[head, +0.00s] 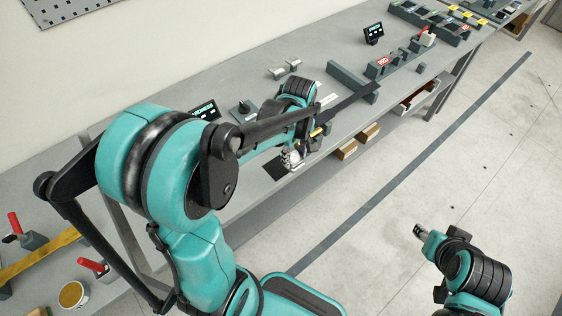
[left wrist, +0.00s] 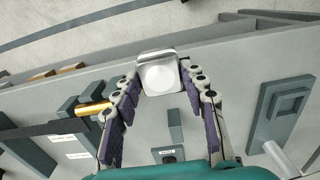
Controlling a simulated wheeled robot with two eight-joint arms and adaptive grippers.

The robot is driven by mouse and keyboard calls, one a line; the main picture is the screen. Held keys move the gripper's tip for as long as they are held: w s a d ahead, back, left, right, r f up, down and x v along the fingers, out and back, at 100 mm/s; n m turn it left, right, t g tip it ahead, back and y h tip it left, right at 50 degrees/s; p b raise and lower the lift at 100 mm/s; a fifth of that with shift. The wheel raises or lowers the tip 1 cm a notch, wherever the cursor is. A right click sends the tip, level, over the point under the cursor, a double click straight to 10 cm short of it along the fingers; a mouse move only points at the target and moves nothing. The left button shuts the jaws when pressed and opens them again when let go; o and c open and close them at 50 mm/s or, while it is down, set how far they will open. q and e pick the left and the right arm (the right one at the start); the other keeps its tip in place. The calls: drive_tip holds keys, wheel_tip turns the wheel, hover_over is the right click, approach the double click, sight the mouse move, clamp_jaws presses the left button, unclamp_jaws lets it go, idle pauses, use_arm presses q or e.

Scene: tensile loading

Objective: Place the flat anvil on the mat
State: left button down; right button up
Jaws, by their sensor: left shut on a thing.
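In the head view my left gripper (head: 291,157) is low over the front of the bench, beside a small black mat (head: 275,169). The arm and fingers partly cover that spot, and I cannot tell whether the anvil touches the surface. My right gripper (head: 422,233) is over the floor, far from the bench; its fingers are too small to judge.
The grey bench (head: 230,93) holds two metal cylinders (head: 284,69), a dark control box (head: 243,109) and a small display (head: 373,33). Open floor lies in front.

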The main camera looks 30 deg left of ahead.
use_arm(q)
drive_tip(key=a+f, duration=0.1)
drive_tip(key=a, duration=0.1)
drive_tip(key=w+a+f+b, duration=0.1)
drive_tip(key=a+f, duration=0.2)
drive_tip(key=a, duration=0.1)
drive_tip(key=shift+w+a+f+b, duration=0.15)
drive_tip(key=shift+a+b, duration=0.2)
drive_tip(key=shift+a, duration=0.05)
wheel_tip(320, 180, down, 3)
drive_tip(key=shift+f+b, duration=0.1)
drive_tip(key=shift+b, duration=0.6)
drive_tip(key=shift+f, duration=0.4)
drive_tip(key=shift+r, duration=0.1)
drive_tip(key=c, duration=0.9)
unclamp_jaws()
drive_tip(key=shift+o, duration=0.2)
